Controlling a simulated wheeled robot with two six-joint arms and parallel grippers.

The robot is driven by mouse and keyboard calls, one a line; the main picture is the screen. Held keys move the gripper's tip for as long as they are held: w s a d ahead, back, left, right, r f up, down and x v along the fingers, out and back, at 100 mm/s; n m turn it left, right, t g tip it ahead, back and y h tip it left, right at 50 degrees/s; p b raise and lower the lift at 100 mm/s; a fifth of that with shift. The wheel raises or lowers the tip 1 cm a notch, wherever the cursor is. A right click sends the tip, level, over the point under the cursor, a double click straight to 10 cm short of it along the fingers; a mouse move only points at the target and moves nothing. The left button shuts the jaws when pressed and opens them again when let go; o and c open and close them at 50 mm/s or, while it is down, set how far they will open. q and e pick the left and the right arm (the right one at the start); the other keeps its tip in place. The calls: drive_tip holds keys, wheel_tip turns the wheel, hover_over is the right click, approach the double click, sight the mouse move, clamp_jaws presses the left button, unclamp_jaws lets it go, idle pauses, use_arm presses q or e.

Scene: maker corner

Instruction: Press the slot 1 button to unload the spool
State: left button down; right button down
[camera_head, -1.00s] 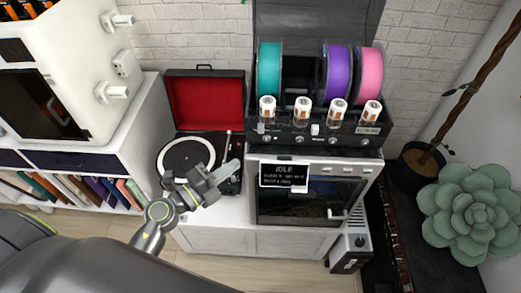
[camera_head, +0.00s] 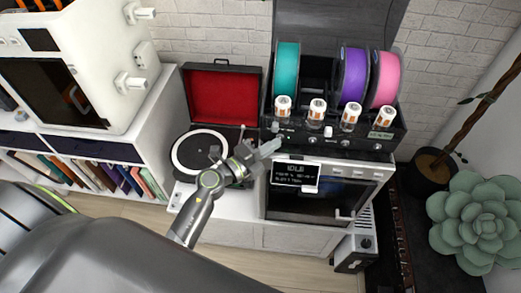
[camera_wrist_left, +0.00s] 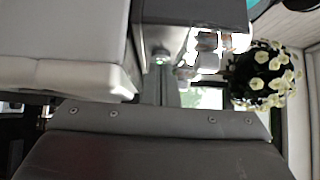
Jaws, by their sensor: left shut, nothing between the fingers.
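The black spool unit (camera_head: 333,145) stands on top of the printer (camera_head: 347,190). It holds a teal spool (camera_head: 287,70) at its left, then a purple spool (camera_head: 352,76) and a pink spool (camera_head: 384,80). Small round buttons line its front face. My left gripper (camera_head: 273,146) is shut and empty, its tip close to the unit's lower left front, below the teal spool. My right gripper is out of view.
The printer's small screen (camera_head: 295,174) reads "IDLE", just right of my gripper. White-capped canisters (camera_head: 317,108) stand along the unit's front. A turntable (camera_head: 200,152) with a raised red-lined lid is at left, and a succulent (camera_head: 480,222) at right.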

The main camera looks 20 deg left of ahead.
use_arm(q)
drive_tip(key=shift+w+d, duration=0.15)
drive_tip(key=shift+w, duration=0.1)
